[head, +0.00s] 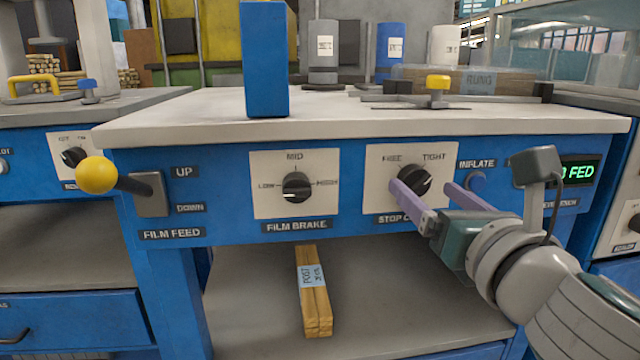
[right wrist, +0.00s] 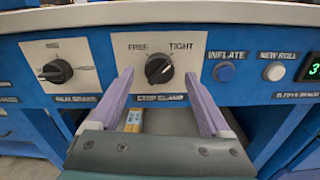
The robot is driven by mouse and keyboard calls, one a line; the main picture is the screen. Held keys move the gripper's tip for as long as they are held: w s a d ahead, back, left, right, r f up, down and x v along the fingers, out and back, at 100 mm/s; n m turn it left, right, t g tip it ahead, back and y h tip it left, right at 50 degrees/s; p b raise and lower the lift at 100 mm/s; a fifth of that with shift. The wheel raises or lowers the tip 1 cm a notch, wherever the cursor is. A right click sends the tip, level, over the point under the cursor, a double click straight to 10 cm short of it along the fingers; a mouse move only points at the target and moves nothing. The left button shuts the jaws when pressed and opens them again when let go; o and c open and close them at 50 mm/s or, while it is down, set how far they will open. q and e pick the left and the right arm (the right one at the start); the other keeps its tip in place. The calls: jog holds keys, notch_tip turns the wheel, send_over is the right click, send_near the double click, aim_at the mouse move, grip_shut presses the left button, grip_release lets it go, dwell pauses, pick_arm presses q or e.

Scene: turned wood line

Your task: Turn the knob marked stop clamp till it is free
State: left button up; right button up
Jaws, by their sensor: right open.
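The stop clamp knob (head: 415,179) is a black round dial on a white plate, marked FREE at upper left and TIGHT at upper right. Its pale pointer line leans up and right, toward TIGHT. The knob also shows in the right wrist view (right wrist: 159,69). My right gripper (head: 423,186) is open in front of the plate, its two lilac fingers on either side of the knob. In the right wrist view a gap shows between each finger and the knob, and I see no contact. The gripper partly hides the STOP CLAMP label in the head view. My left gripper is not in view.
The film brake knob (head: 297,187) is left of the plate, and the yellow-balled film feed lever (head: 97,175) is farther left. The inflate button (right wrist: 226,73) and new roll button (right wrist: 274,72) are close on the right. A labelled wood bundle (head: 312,290) lies on the shelf below.

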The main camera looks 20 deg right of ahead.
jog(key=shift+x, duration=1)
jog(key=shift+c, duration=0.2)
grip_shut()
